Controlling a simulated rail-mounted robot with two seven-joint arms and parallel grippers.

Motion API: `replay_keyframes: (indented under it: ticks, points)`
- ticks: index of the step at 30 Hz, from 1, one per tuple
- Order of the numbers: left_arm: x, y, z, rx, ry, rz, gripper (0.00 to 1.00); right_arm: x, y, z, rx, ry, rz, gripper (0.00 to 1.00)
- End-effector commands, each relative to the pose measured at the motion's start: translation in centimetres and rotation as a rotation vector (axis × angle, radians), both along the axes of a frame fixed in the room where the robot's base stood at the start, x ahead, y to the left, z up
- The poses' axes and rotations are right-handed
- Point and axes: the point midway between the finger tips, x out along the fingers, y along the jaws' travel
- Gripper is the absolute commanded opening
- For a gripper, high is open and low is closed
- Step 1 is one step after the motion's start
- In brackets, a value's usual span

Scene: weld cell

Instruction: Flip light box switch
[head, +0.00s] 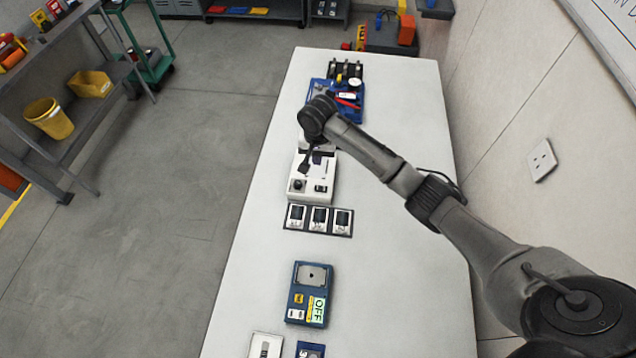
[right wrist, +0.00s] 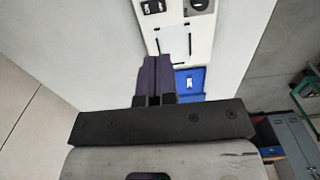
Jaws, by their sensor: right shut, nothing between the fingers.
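A white box (head: 315,183), which appears to be the light box, stands on the long white table. Its front end carries a round dark knob (head: 298,185) and a small dark rocker-like switch (head: 320,187). In the right wrist view the white box (right wrist: 202,42) shows with the switch (right wrist: 154,6) and the knob (right wrist: 195,4) near the top edge. My right gripper (head: 316,158) is over the box's middle, behind the controls. Its purple fingers (right wrist: 157,60) are shut and empty. Whether they touch the box cannot be told. The switch position is too small to read. My left gripper is out of view.
Three small panels (head: 318,220) lie in front of the box. A blue device with an OFF label (head: 301,302) lies nearer. A blue tray (head: 360,115) with tools is behind. A wall with a socket (head: 541,159) runs along the right. The table's left front is clear.

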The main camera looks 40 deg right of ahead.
Motion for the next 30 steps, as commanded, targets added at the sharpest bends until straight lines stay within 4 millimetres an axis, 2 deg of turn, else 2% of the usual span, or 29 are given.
replay_keyframes:
  ticks: [11, 14, 24, 30]
  points:
    - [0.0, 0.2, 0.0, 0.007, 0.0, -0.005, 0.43, 0.0, 0.0, -0.7, 0.0, 0.0, 0.002, 0.0]
    - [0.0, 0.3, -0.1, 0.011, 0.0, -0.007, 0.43, 0.0, 0.0, -1.9, -0.001, 0.002, 0.002, 0.0]
    - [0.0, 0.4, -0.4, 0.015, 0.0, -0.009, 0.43, -0.1, 0.0, -8.2, -0.001, 0.003, 0.002, 0.0]
    - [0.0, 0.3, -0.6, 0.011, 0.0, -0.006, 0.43, 0.0, 0.1, -11.3, -0.001, 0.001, 0.002, 0.0]
